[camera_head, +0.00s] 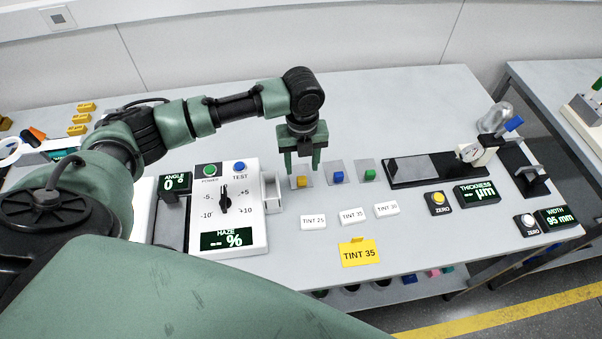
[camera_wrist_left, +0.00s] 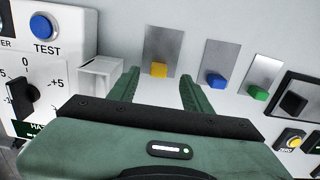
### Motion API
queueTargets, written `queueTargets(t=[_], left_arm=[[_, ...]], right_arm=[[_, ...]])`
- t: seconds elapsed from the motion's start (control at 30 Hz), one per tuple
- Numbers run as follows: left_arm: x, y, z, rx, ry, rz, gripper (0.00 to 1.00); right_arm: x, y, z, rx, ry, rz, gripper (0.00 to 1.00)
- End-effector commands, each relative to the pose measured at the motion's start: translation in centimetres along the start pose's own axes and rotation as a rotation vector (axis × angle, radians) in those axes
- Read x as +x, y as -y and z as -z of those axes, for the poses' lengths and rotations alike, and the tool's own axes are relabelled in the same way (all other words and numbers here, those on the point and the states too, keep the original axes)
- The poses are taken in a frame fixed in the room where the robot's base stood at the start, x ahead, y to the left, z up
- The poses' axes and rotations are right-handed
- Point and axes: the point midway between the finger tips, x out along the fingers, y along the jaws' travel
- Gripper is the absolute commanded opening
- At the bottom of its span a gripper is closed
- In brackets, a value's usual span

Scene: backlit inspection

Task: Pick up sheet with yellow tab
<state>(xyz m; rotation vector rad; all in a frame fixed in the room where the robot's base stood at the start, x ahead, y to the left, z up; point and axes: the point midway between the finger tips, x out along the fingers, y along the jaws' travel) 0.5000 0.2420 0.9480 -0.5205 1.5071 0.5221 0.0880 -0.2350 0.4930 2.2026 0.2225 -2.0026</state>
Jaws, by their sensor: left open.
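The sheet with the yellow tab (camera_head: 301,182) is a small grey sheet lying on the table, leftmost of three. In the left wrist view its grey surface (camera_wrist_left: 163,45) and yellow tab show ahead, between my fingertips. My left gripper (camera_head: 302,170) is open and points down over this sheet, its fingers either side of the yellow tab in the head view. In the left wrist view the gripper (camera_wrist_left: 160,82) holds nothing. Whether the fingers touch the sheet I cannot tell. My right gripper does not show.
Sheets with a blue tab (camera_head: 339,177) and a green tab (camera_head: 370,174) lie to the right. A haze meter (camera_head: 235,205) stands close on the left. White tint labels (camera_head: 352,217) and a yellow TINT 35 card (camera_head: 360,253) lie in front. A thickness gauge (camera_head: 475,153) stands right.

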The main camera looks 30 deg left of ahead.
Motion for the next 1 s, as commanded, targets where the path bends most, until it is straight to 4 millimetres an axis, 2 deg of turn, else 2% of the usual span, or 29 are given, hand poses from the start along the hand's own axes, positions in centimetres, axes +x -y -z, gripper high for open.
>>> queueTargets(t=[0.1,0.17,0.3,0.4,0.6,0.63,0.8,1.0], left_arm=[[1.2,-0.1,0.0,-0.002,-0.002,-0.002,0.49],[2.2,-0.2,0.0,-0.002,-0.003,-0.002,0.49],[4.3,-0.2,-0.1,-0.002,-0.001,0.000,0.49],[5.0,-0.2,-0.1,-0.001,0.000,-0.001,0.49],[5.2,-0.2,-0.1,0.000,0.002,0.001,0.49],[5.2,-0.2,-0.1,0.000,0.002,0.001,0.46],[5.1,-0.2,-0.1,0.000,0.002,0.001,0.00],[5.1,-0.2,-0.1,-0.001,0.002,0.001,0.00]], right_arm=[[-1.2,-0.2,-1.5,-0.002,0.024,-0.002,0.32],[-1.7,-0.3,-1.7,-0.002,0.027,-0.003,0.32],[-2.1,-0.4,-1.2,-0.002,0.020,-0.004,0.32],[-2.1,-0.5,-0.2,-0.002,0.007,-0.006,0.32],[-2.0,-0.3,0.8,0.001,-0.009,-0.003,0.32],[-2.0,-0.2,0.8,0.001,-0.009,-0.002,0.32],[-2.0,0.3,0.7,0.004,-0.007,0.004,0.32],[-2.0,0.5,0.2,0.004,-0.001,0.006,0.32]])
